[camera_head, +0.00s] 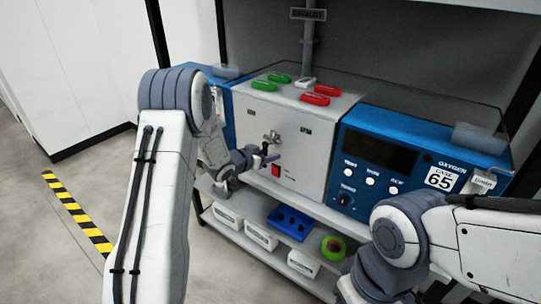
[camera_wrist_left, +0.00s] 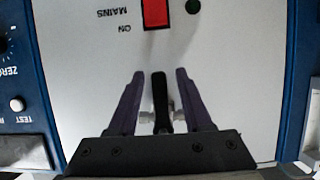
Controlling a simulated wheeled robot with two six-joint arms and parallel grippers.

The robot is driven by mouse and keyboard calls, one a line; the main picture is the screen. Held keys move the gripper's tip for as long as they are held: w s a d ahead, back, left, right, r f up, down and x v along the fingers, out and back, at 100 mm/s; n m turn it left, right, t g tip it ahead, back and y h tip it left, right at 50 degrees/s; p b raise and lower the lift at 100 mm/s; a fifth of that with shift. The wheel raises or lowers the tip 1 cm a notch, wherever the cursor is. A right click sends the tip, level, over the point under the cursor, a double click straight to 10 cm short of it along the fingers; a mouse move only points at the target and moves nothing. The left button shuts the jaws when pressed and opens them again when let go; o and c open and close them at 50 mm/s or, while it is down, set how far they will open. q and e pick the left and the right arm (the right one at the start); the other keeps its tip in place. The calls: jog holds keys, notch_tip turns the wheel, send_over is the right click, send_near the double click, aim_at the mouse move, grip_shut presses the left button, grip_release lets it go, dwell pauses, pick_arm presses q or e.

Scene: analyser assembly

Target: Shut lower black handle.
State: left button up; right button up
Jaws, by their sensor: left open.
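The lower black handle (camera_wrist_left: 160,92) shows in the left wrist view as a narrow black bar on a pale metal fitting at the white panel. My left gripper (camera_wrist_left: 160,95) is open, with one dark finger on each side of the handle and a visible gap to both. In the head view my left gripper (camera_head: 262,158) is at the front of the white analyser unit (camera_head: 285,130), just left of the red mains switch (camera_head: 276,171). The fingers hide much of the handle there. A metal valve fitting (camera_head: 272,137) sits just above. My right gripper is out of view.
A blue oxygen unit (camera_head: 400,165) with knobs stands to the right. Green and red handles (camera_head: 315,99) lie on top of the white unit. The lower shelf holds white boxes (camera_head: 261,234), a blue tray (camera_head: 290,221) and a green roll (camera_head: 334,247).

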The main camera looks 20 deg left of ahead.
pick_arm(q)
jog(key=v, duration=0.9)
jog(key=s+d+r+g+y+p, duration=0.1)
jog(key=s+d+r+g+y, duration=0.1)
jog(key=s+d, duration=0.35)
jog(key=s+d+r+g+y+p, duration=0.1)
jog(key=s+d+r+g, duration=0.25)
jog(key=d, duration=0.35)
jog(key=s+d+m+g+p, duration=0.1)
jog(key=s+d+g, duration=0.2)
jog(key=s, duration=1.1)
jog(key=s+d+r+m+g+p, duration=0.1)
jog(key=s+d+g, duration=0.3)
jog(key=s, duration=1)
jog(key=shift+s+r+m+y, duration=0.3)
jog(key=shift+s+m, duration=0.05)
jog(key=shift+m, duration=0.35)
jog(key=shift+d, duration=0.15)
